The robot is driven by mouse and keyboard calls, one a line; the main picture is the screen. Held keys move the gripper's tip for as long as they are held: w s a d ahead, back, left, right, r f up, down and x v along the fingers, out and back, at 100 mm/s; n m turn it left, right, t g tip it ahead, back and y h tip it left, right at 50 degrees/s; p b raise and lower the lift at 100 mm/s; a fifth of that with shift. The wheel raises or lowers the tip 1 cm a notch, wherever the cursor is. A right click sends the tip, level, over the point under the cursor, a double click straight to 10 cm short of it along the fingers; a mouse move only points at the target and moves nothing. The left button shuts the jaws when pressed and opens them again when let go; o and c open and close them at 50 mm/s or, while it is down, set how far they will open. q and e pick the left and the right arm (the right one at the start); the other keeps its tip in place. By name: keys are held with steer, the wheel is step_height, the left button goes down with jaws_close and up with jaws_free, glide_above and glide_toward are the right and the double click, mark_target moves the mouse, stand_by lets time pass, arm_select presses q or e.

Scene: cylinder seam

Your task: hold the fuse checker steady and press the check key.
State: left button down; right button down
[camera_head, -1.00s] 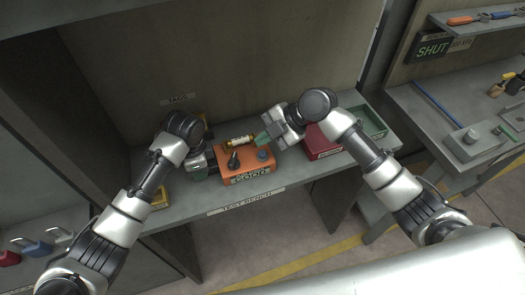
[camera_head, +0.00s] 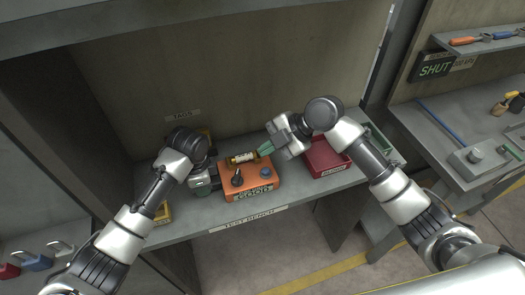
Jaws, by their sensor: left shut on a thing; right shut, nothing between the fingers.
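The orange fuse checker (camera_head: 262,187) sits on the test bench. Its front display (camera_head: 253,193) appears to read GOOD. A blue round key (camera_head: 265,173) and a dark lever (camera_head: 237,180) stand on its top. A yellow fuse with a white band (camera_head: 243,158) lies along its back edge. My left gripper (camera_head: 216,178) is shut on the checker's left side, its fingertips partly hidden. My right gripper (camera_head: 264,149) is shut and empty, its green fingers above and behind the key in the picture, apart from it.
A red bin (camera_head: 332,170) stands right of the checker, with a green bin (camera_head: 377,139) beyond it, partly behind my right arm. A yellow container (camera_head: 162,214) is at the left, partly behind my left arm. The bench strip (camera_head: 222,214) before the checker is clear.

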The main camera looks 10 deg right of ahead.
arm_select(q)
steer(key=c, duration=0.8)
jaws_free()
steer(key=shift+r, duration=0.1)
